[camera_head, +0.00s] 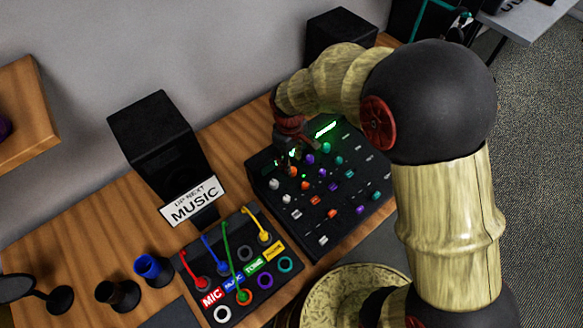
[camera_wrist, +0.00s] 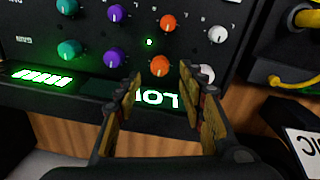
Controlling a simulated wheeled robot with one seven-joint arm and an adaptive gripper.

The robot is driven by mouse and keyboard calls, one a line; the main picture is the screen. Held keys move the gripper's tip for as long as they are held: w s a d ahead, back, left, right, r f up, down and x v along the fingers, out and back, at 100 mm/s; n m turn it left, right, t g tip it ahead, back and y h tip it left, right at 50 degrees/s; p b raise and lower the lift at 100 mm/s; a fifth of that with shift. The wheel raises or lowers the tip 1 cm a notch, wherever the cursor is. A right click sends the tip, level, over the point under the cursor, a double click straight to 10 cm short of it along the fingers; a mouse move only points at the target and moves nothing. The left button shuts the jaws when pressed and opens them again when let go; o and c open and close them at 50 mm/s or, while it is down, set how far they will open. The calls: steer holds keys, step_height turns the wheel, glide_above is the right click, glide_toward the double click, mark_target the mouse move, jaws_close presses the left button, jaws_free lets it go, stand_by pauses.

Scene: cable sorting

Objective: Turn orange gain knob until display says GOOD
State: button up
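The black mixer (camera_head: 350,205) has rows of white, orange, purple and teal knobs. In the wrist view, one orange knob (camera_wrist: 160,66) lies between the tips of my gripper (camera_wrist: 160,80), with a gap on both sides. A second orange knob (camera_wrist: 168,23) is beyond it. My gripper is open and empty. A small display (camera_wrist: 158,99) shows green letters, upside down and partly hidden by a finger; I cannot read the whole word. In the head view my gripper (camera_head: 292,145) hangs over the mixer's back left part, and its fingertips are hard to make out.
A patch panel (camera_head: 245,215) with coloured cables stands left of the mixer. A black speaker (camera_head: 165,145) with a MUSIC sign (camera_head: 193,202) is behind it. White knobs (camera_wrist: 205,72) sit close beside the right finger. A green level bar (camera_wrist: 42,77) is lit.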

step_height(320, 180, down, 4)
steer(key=shift+f+b, duration=0.15)
steer(key=shift+b, duration=0.45)
steer(key=shift+d, duration=0.1)
steer(key=shift+c, duration=0.8)
jaws_close()
